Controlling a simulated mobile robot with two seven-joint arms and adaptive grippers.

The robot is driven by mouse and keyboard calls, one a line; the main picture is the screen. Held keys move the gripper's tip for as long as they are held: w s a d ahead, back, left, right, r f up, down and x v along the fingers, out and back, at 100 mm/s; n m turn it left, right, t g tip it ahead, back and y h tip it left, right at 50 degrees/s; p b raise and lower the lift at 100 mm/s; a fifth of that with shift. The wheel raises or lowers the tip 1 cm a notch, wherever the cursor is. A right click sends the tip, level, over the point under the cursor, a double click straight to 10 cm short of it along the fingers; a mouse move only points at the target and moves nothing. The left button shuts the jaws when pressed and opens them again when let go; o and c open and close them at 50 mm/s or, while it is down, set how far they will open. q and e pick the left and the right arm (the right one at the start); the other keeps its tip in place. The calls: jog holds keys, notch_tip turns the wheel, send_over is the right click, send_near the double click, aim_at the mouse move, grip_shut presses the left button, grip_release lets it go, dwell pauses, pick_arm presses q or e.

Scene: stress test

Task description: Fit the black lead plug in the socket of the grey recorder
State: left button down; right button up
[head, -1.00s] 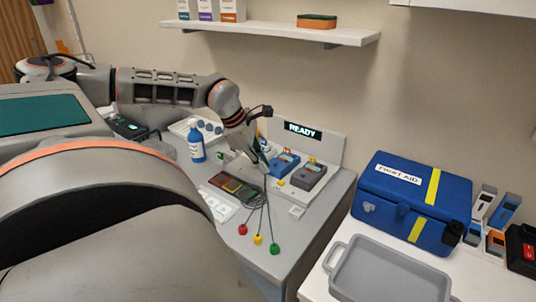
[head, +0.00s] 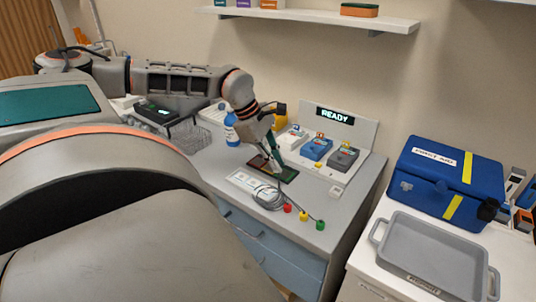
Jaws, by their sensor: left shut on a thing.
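The grey recorder (head: 343,160) is the rightmost of the recorders on the white station with the READY display (head: 335,116). Its socket is too small to make out. A coiled grey lead (head: 268,198) lies on the counter, with red, yellow and green ends (head: 304,217) fanned out to the right. My left gripper (head: 274,163) points down over the dark mat with coloured panels (head: 287,174), left of the recorders. It is shut on what seems to be the black lead plug, mostly hidden by the fingers. My right gripper does not show.
A blue recorder (head: 316,148) stands beside the grey one. A blue bottle (head: 231,130) stands behind and left of the gripper. A blue first aid box (head: 438,180) and a grey tray (head: 436,250) are on the white surface at right.

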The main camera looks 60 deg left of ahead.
pick_arm(q)
jog(key=d+m+g, duration=0.2)
jog(key=d+m, duration=0.5)
jog(key=d, duration=0.2)
jog(key=w+d+f+m+g, duration=0.1)
jog(key=d+m+g, duration=0.2)
jog(key=d+m, duration=0.5)
jog(key=w+d+f+m+g, duration=0.1)
jog(key=d+m+g, duration=0.2)
jog(key=d+m, duration=0.4)
jog(key=shift+d+m, duration=0.4)
jog(key=shift+d, duration=2.15)
jog(key=shift+a, duration=0.15)
